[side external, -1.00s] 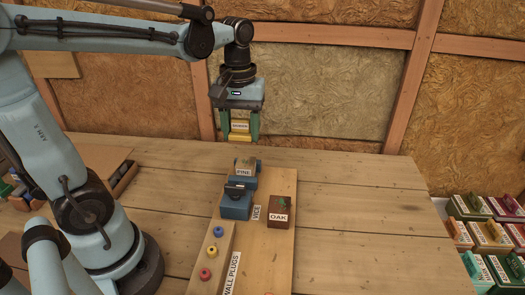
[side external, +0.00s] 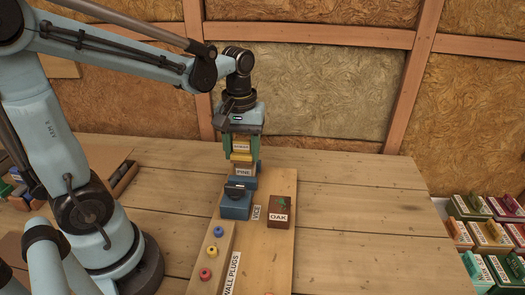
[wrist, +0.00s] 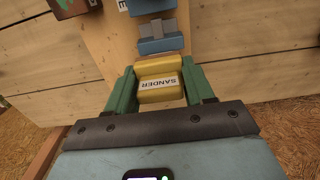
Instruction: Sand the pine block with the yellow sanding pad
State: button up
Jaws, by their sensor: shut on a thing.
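The pad sits between the two green fingers. In the wrist view the pad and gripper hide the pine block, while blue vice parts (wrist: 160,43) show beyond the pad.
Several coloured wall plugs (side external: 218,231) sit on a strip at the front left. Bins of labelled blocks (side external: 490,235) are at the far right. The table right of the board is clear.

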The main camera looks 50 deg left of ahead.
notch_tip(320, 180, down, 3)
jog(key=shift+f, duration=0.1)
jog(key=shift+w+a, duration=0.25)
jog(key=shift+w, duration=0.05)
jog(key=shift+c, duration=0.5)
jog(key=shift+w+a, duration=1.85)
jog(key=shift+a, duration=0.05)
jog(key=shift+s+d, duration=2.15)
jog(key=shift+d, duration=0.05)
jog(key=shift+r, duration=4.1)
